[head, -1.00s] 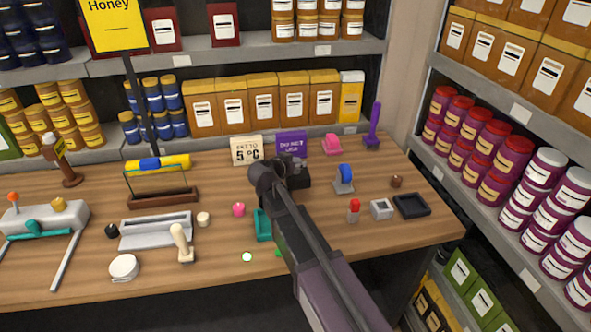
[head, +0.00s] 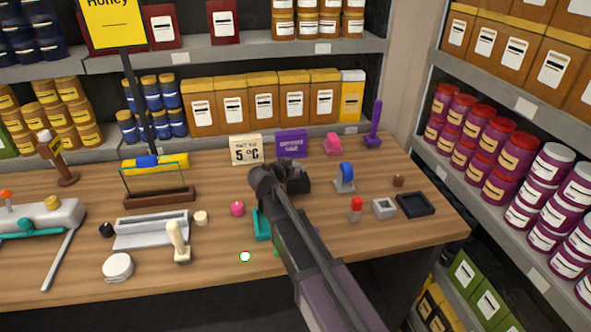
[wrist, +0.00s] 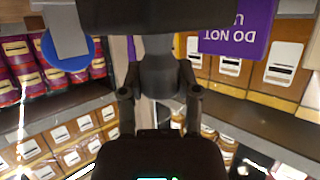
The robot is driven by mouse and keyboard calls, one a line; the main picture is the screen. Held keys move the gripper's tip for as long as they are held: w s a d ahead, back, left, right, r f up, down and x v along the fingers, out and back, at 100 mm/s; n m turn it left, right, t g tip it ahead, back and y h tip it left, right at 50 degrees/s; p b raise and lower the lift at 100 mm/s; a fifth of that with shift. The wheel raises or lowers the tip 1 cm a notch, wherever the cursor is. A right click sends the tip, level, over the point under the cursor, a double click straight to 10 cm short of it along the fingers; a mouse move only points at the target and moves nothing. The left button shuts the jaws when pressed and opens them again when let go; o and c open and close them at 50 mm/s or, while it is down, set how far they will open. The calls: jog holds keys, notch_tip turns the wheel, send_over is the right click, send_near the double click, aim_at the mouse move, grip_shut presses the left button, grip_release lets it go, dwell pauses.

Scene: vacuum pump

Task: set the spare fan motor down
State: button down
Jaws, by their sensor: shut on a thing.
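The spare fan motor (wrist: 160,75) appears as a dark grey cylinder between my gripper's two fingers in the wrist view. A wide black part (wrist: 140,15) sits at its far end; I cannot tell whether it belongs to the motor. My gripper (wrist: 160,95) is shut on the motor. In the head view my gripper (head: 268,178) is low over the back middle of the wooden counter (head: 350,238). A dark block (head: 297,182) shows just right of it, partly hidden by it. I cannot tell whether the motor touches the counter.
A cream sign (head: 246,150) and a purple sign (head: 291,143) stand behind my gripper. A blue-wheeled item (head: 345,177) stands to the right, a pink knob (head: 237,208) to the left, and a teal tray (head: 262,225) in front. A black tray (head: 415,205) lies farther right.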

jog(key=shift+f, duration=0.1)
jog(key=shift+c, duration=1.6)
grip_release()
jog(key=shift+r, duration=0.2)
jog(key=p+v, duration=0.4)
jog(key=v, duration=0.8)
jog(key=shift+p, duration=0.3)
jog(key=shift+f, duration=0.1)
